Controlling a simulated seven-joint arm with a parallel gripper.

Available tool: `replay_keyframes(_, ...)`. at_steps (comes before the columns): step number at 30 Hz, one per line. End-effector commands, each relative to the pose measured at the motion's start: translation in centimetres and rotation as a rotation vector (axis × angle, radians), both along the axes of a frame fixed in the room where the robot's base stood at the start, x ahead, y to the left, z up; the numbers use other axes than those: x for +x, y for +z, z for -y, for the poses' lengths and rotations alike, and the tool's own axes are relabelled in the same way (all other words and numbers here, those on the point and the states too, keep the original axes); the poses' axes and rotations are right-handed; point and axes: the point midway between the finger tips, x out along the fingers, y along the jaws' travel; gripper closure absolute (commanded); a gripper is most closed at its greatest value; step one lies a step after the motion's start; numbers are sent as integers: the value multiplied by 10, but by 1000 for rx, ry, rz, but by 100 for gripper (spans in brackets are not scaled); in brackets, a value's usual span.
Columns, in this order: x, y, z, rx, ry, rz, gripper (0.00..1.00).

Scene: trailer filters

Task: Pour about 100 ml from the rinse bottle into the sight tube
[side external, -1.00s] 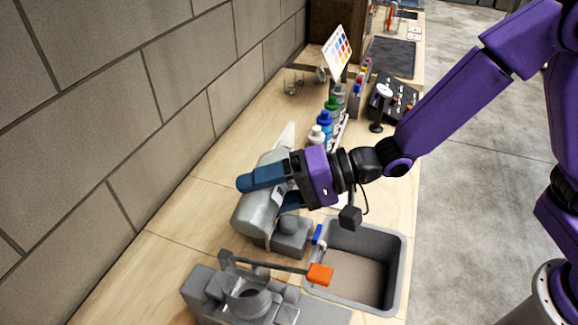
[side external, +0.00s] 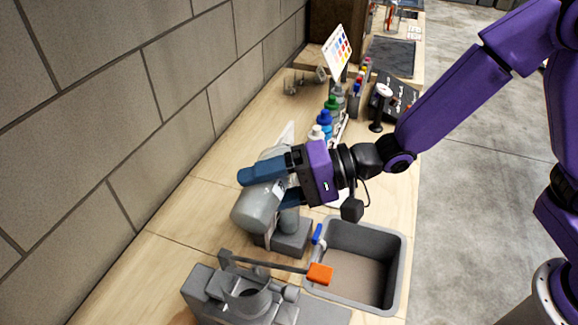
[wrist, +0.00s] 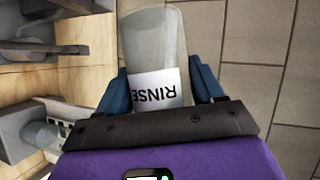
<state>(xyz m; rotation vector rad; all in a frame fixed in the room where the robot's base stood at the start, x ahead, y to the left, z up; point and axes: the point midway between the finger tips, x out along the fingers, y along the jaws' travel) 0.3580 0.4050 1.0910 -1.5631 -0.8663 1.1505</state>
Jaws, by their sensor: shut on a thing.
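My gripper (side external: 265,175) is shut on the rinse bottle (side external: 258,210), a translucent grey bottle held tilted above the worktop. In the wrist view the bottle (wrist: 155,40) sits between the blue fingers, and its white label reads RINSE. In the side view its broad rounded end points down and left; the fingers hide its middle. A short grey cylinder (side external: 289,220) on a square grey base stands just below and right of the bottle. It may be the sight tube, but I cannot tell for sure. I see no liquid stream, and the bottle's mouth is not clearly visible.
A grey sink (side external: 355,265) with a blue-handled tap (side external: 317,234) lies at right. A grey fixture (side external: 245,295) with an orange-ended lever (side external: 319,274) stands in front. Several capped bottles (side external: 325,122) stand behind my gripper. A block wall (side external: 120,110) runs along the left.

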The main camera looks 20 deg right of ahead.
Motion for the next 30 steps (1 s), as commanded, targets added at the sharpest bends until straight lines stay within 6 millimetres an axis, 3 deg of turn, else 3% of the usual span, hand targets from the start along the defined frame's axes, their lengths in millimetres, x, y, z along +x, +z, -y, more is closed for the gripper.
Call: replay_keyframes(30,1,6,1,40,0,-36,78)
